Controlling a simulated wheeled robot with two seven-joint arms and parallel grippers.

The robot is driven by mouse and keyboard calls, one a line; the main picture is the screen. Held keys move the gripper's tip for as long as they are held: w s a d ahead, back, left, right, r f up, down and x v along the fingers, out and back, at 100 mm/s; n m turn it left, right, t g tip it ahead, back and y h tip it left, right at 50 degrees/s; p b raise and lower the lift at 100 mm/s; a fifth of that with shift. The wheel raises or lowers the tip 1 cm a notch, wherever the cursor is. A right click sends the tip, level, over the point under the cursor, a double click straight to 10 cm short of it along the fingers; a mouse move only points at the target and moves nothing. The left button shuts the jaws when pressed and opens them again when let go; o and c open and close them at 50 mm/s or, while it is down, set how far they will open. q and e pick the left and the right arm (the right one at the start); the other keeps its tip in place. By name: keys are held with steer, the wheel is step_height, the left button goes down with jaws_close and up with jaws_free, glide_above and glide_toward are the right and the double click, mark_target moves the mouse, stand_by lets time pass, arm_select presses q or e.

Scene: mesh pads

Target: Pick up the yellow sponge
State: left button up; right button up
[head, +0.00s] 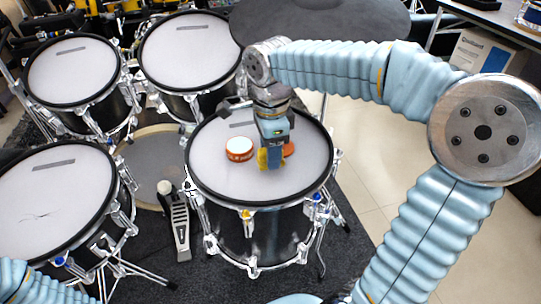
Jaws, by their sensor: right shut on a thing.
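The yellow sponge (262,159) is at the fingertips of my right gripper (271,156), over the white pad of the front middle drum (213,178). My right gripper points down and is shut on the sponge. The gripper's fingers hide much of the sponge. I cannot tell whether the sponge still touches the pad. Part of my left arm shows at the bottom left corner, but its gripper is out of view.
On the same pad, a small orange and white round object (239,149) stands left of the gripper. An orange object (289,149) lies just right of it, partly hidden. Other drums (190,45) stand behind and left. A pedal (181,225) is on the dark carpet.

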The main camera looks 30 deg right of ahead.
steer(key=s+a+r, duration=0.7)
steer(key=s+r, duration=0.3)
steer(key=s, duration=0.1)
steer(key=shift+s+a+r+p, duration=0.25)
steer(key=shift+s+a+p, duration=0.05)
steer(key=shift+s+a, duration=0.1)
steer(key=o, duration=0.5)
steer(key=c, duration=0.4)
steer(key=w+d+p, duration=0.2)
steer(key=w+p, duration=0.3)
steer(key=w, duration=0.8)
steer(key=w+f, duration=0.2)
steer(key=f, duration=0.1)
steer(key=w+d+f+b, duration=0.1)
steer(key=w+f, duration=0.2)
steer(key=w+d+f+b, duration=0.1)
steer(key=w+f, duration=0.1)
steer(key=f, duration=0.1)
steer(key=shift+w+d, duration=0.1)
steer(key=shift+w, duration=0.2)
